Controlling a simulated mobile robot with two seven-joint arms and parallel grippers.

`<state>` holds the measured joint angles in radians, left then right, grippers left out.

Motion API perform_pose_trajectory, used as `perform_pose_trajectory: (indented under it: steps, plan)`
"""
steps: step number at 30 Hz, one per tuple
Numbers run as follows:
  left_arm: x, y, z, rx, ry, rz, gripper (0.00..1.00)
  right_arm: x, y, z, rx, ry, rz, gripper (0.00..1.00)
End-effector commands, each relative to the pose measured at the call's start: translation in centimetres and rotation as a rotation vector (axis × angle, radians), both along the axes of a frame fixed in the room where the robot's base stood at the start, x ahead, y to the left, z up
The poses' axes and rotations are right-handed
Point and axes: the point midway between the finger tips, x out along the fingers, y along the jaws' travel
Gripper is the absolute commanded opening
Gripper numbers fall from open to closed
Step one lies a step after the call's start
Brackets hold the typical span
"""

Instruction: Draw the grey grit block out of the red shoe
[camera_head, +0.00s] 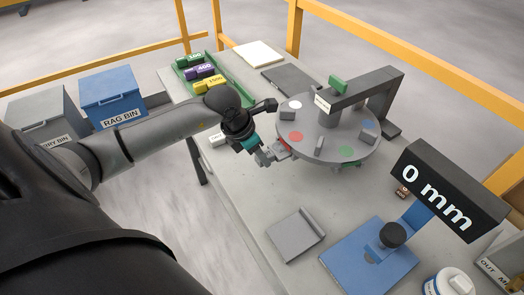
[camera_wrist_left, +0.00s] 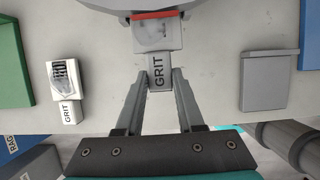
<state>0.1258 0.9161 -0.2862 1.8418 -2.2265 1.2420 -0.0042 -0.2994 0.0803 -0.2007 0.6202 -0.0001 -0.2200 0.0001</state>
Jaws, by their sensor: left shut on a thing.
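The grey block marked GRIT (camera_wrist_left: 158,72) shows in the left wrist view between the fingers of my left gripper (camera_wrist_left: 159,85). The fingers are shut on its labelled end. Its paler, speckled part runs up to the red shoe (camera_wrist_left: 153,15), of which a red edge shows under the round plate. I cannot tell how much of the block sits inside the shoe. In the head view my left gripper (camera_head: 271,153) is at the near left rim of the grey round plate (camera_head: 325,133), with a bit of red beside it. My right gripper is not in view.
Another GRIT block (camera_wrist_left: 70,113) with a dark-marked face lies left of my gripper. A grey tray (camera_head: 296,235) lies on the table's near side. A green rack (camera_head: 222,76) holds coloured blocks. A dark gantry (camera_head: 368,87) stands over the plate; a blue stand (camera_head: 372,258) is front right.

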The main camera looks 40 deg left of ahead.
Motion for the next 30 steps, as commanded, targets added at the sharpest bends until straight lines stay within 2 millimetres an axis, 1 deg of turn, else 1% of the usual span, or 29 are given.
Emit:
perform_pose_trajectory:
  steps: [4, 5, 13, 14, 23, 26, 30]
  plan:
    - [0.0, 0.0, 0.0, 0.0, -0.001, 0.0, 0.0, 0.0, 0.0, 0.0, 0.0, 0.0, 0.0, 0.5]
    - [0.0, 0.0, 0.0, 0.0, -0.001, 0.0, 0.39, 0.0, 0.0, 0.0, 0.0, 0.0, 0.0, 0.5]
    - [0.0, 0.0, 0.0, 0.0, -0.001, 0.0, 0.69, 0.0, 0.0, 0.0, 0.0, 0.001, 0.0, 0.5]
    - [0.0, 0.0, 0.0, 0.0, -0.001, 0.0, 0.72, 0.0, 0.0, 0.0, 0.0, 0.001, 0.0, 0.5]
    - [-0.1, 0.0, 0.2, 0.0, 0.001, 0.0, 0.72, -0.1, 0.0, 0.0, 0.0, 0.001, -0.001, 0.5]
    - [-0.4, 0.2, 1.0, 0.0, 0.001, 0.0, 0.72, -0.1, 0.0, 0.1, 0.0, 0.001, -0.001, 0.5]
    - [-1.2, 0.6, 3.2, 0.004, 0.0, -0.001, 0.72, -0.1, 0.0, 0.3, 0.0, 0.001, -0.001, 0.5]
